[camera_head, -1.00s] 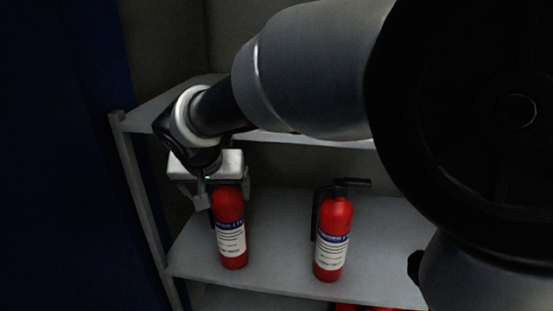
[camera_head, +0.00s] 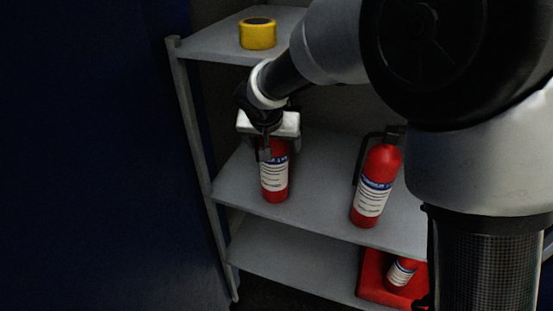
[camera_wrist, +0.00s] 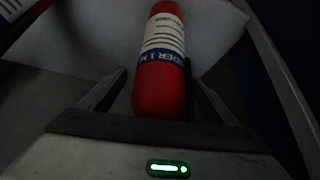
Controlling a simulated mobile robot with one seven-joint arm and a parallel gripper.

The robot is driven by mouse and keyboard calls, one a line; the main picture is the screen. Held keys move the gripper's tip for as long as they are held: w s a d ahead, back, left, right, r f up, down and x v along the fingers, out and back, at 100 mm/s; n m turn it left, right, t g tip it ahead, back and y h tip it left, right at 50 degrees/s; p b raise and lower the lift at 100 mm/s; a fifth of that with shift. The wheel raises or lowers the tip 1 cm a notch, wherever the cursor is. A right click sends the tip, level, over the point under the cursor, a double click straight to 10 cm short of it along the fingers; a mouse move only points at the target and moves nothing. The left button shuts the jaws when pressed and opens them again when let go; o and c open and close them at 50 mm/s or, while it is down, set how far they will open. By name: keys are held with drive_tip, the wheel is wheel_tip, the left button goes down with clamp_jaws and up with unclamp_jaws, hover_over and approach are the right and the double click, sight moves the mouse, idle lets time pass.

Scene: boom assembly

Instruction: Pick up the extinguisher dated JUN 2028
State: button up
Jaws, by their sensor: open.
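A red extinguisher (camera_head: 274,180) with a white and blue label stands on the middle shelf (camera_head: 315,205) at the left. My gripper (camera_head: 277,148) is at its top, hiding its head and handle. In the wrist view my gripper (camera_wrist: 160,88) is open, with one finger on each side of the red body of this extinguisher (camera_wrist: 161,75). A second red extinguisher (camera_head: 374,185) with a black handle stands to the right on the same shelf. A third extinguisher (camera_head: 402,272) is lower down, tilted, partly hidden by my arm. No date on any label is readable.
A yellow roll (camera_head: 258,34) sits on the top shelf (camera_head: 210,45), above my gripper. A shelf post (camera_head: 190,120) stands to the left. A red container (camera_head: 372,278) is on the bottom shelf (camera_head: 280,265). Bare shelf lies between the two standing extinguishers.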

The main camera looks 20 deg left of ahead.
drive_tip(key=shift+c, duration=0.3)
clamp_jaws()
drive_tip(key=shift+w+a+r, duration=0.1)
drive_tip(key=shift+w+r, duration=0.05)
drive_tip(key=shift+r, duration=0.1)
drive_tip(key=shift+r, duration=0.1)
